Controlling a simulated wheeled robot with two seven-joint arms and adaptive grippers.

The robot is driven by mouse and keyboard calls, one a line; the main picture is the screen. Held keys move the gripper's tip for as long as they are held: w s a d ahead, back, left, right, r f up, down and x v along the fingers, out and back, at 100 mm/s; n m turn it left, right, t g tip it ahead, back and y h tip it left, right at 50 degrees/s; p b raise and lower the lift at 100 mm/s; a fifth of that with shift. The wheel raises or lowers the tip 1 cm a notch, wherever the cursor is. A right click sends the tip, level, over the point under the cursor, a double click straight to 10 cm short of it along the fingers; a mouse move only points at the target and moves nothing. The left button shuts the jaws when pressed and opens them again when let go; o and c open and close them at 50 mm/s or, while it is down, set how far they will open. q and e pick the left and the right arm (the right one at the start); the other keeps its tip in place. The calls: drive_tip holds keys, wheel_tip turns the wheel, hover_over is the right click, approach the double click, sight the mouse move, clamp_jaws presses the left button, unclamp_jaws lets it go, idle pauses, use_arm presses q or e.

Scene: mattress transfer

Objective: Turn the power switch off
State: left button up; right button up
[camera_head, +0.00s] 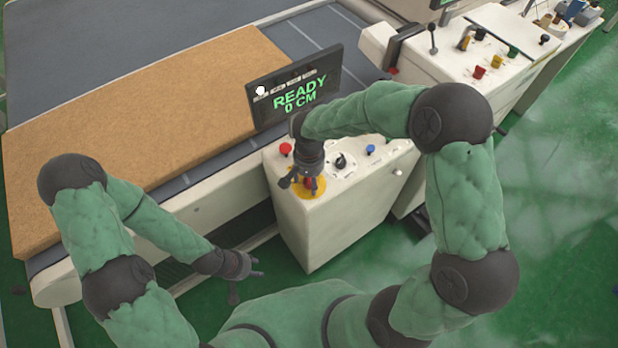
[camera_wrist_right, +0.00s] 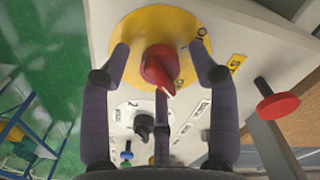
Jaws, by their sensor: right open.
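The power switch is a red rotary knob (camera_wrist_right: 159,68) on a round yellow plate (camera_wrist_right: 150,35) in the right wrist view. In the head view the yellow plate (camera_head: 318,193) shows at the near left corner of the control box (camera_head: 335,215). My right gripper (camera_wrist_right: 160,60) is open, with its fingers on either side of the red knob; I cannot tell whether they touch it. In the head view my right gripper (camera_head: 303,182) is over the knob and hides part of it. My left gripper (camera_head: 248,276) hangs in front of the conveyor, away from the box, and its fingers look apart.
A red button (camera_wrist_right: 277,106), a black knob (camera_wrist_right: 144,124) and a blue button (camera_head: 370,149) sit on the same panel. A screen (camera_head: 294,88) reading READY 0 CM stands behind it. A brown mattress (camera_head: 130,130) lies on the conveyor. Another control console (camera_head: 470,60) stands at the upper right.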

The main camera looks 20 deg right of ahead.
drive_tip(key=c, duration=1.2)
drive_tip(key=shift+o, duration=0.2)
drive_tip(key=shift+n, duration=0.3)
drive_tip(key=n, duration=0.3)
drive_tip(key=shift+n+p, duration=0.3)
drive_tip(key=shift+p, duration=0.1)
drive_tip(key=n+p, duration=0.1)
drive_tip(key=n, duration=0.3)
drive_tip(key=shift+r+n, duration=0.1)
drive_tip(key=shift+n, duration=0.2)
drive_tip(key=n+p, duration=0.1)
drive_tip(key=n, duration=0.3)
drive_tip(key=shift+p, duration=0.4)
drive_tip(key=shift+n+p, duration=0.9)
drive_tip(key=shift+n, duration=1.6)
